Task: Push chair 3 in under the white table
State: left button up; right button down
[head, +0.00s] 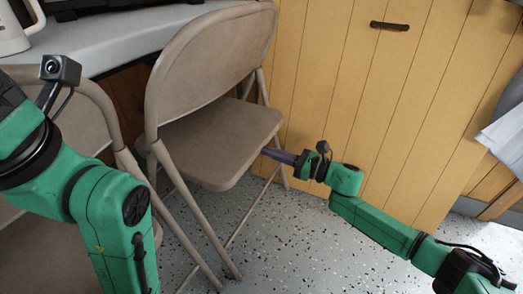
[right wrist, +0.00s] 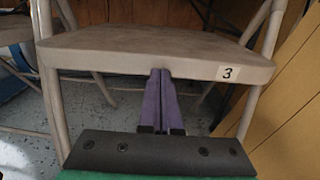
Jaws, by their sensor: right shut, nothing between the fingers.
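Chair 3 (head: 215,140) is a beige folding chair, unfolded and upright, in the middle of the head view. In the right wrist view its seat edge (right wrist: 140,58) bears a label with the number 3 (right wrist: 228,73). My right gripper (head: 268,152) is shut and empty, its purple fingers at the seat's edge; in the right wrist view the fingertips (right wrist: 160,74) meet or nearly meet that edge. The white table (head: 115,38) is at the upper left, partly hidden behind the chair's backrest. My left arm shows at the left; its gripper is out of view.
A second beige folding chair (head: 60,115) stands at the left, partly behind my left arm. A wooden panelled cabinet (head: 370,100) with a dark handle stands right of chair 3. A white mug (head: 12,30) is on the table. The speckled floor (head: 310,245) in front is clear.

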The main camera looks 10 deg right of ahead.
jog(key=shift+w+a, duration=0.2)
jog(key=shift+a, duration=0.25)
jog(key=shift+d, duration=0.1)
jog(key=v, duration=1)
